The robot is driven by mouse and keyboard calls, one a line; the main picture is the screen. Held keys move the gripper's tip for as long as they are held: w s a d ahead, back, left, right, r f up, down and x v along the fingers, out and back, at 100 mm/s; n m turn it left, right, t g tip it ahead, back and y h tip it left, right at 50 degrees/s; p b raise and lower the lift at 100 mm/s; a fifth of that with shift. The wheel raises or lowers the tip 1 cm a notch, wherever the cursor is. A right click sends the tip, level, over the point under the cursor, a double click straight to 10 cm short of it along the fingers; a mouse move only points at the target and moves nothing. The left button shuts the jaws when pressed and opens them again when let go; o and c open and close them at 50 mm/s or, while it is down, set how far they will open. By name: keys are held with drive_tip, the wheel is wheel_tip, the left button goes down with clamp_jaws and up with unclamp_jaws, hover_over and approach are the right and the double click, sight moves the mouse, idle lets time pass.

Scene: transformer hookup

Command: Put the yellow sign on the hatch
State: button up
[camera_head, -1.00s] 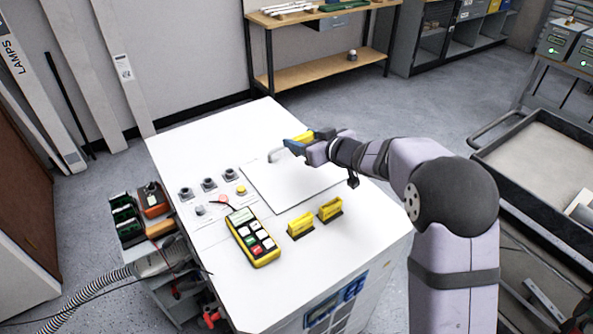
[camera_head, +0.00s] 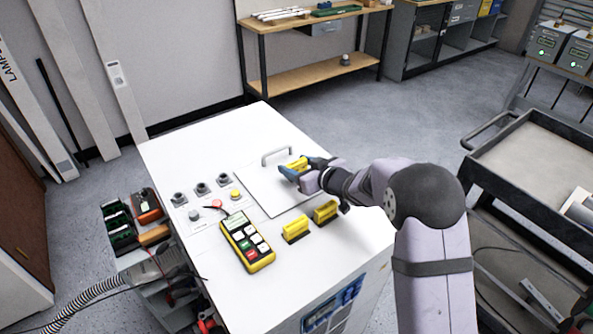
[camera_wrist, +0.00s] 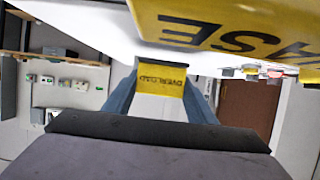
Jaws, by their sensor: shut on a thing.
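The hatch (camera_head: 262,193) is a thin white plate on top of the white cabinet, with a grey handle (camera_head: 276,153) at its far edge. My gripper (camera_head: 292,172) is over the hatch's right part, on the near side of the handle. It is shut on a small yellow sign (camera_head: 298,164). In the wrist view the sign (camera_wrist: 161,79) sits between the two blue-grey fingers and reads "OVERLOAD" upside down. I cannot tell whether it touches the hatch. Two other yellow signs, a left one (camera_head: 295,229) and a right one (camera_head: 326,211), stand on dark bases near the hatch's front edge.
A yellow keypad box (camera_head: 246,240) lies left of the standing signs. Several knobs and a yellow button (camera_head: 235,194) are left of the hatch. In the wrist view a large yellow sign (camera_wrist: 240,25) is very close above my gripper. The cabinet's far left top is clear.

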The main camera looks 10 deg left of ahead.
drive_tip(key=shift+f, duration=0.9)
drive_tip(key=shift+f, duration=0.15)
drive_tip(key=o, duration=1.1)
drive_tip(key=shift+c, duration=0.2)
drive_tip(key=shift+r, duration=0.2)
drive_tip(key=v, duration=1.2)
drive_tip(key=shift+b, duration=0.4)
